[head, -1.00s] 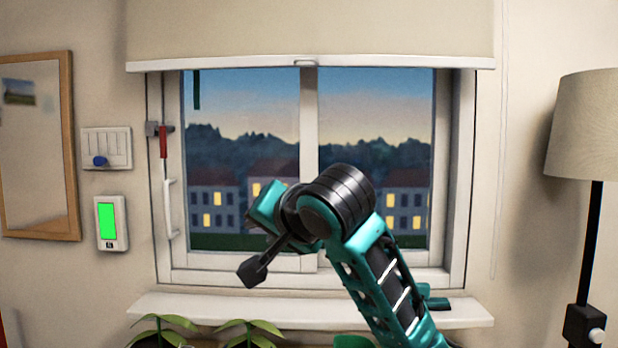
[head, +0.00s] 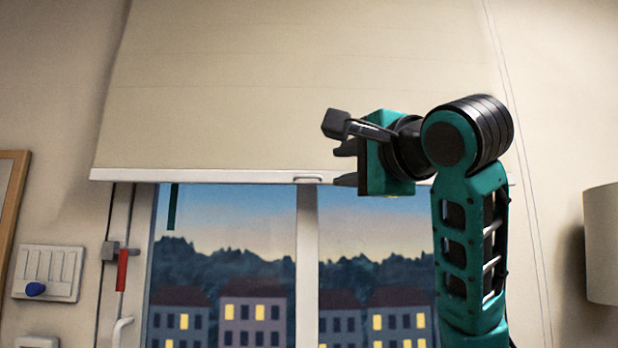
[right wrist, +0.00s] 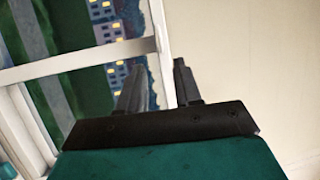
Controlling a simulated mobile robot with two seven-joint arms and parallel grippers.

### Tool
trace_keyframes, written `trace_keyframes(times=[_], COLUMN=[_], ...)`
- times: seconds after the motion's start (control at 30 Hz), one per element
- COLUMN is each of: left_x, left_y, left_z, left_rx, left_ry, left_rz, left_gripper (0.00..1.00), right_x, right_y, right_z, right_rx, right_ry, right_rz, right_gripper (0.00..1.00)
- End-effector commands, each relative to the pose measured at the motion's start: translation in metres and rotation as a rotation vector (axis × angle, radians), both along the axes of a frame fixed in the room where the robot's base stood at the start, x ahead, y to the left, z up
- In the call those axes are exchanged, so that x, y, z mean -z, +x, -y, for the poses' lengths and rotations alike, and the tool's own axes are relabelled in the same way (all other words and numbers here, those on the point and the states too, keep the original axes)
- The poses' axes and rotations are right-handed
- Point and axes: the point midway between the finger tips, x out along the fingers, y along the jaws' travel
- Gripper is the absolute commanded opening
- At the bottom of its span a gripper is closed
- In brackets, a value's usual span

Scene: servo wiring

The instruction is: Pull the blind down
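The beige blind (head: 290,95) covers the upper part of the window, and its white bottom bar (head: 220,176) hangs near the top of the visible panes. A small pull tab (head: 307,180) sits at the middle of the bar. My right gripper (head: 340,164) is just right of the tab in the head view, its fingers pointing left with a gap between them. No contact with the tab shows. In the right wrist view the fingers (right wrist: 158,80) stand apart with nothing between them. My left gripper is not in view.
A red-gripped lever (head: 122,270) is on the window frame's left side. A switch panel (head: 48,273) with a blue knob is on the wall at left. A lampshade (head: 602,243) stands at the right edge. Thin cords hang right of the blind.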

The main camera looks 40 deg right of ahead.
Motion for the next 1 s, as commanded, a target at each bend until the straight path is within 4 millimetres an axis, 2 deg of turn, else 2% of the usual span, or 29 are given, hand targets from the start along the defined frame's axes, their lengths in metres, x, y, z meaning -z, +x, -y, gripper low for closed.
trace_keyframes(times=[0.3, 0.5, 0.7, 1.0], left_x=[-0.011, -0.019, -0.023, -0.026], left_y=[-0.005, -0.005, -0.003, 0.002], left_z=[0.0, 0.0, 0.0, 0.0], left_rx=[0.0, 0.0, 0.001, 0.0], left_ry=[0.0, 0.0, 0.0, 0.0], left_rz=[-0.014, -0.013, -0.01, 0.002], left_gripper=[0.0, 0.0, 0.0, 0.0], right_x=[-0.008, -0.013, -0.014, -0.013], right_y=[0.062, 0.094, 0.109, 0.111], right_z=[0.021, 0.03, 0.035, 0.035], right_rx=[0.003, 0.002, 0.001, 0.001], right_ry=[0.001, 0.0, 0.0, -0.001], right_rz=[-0.007, -0.004, -0.002, -0.001], right_gripper=[0.34, 0.34, 0.34, 0.34])
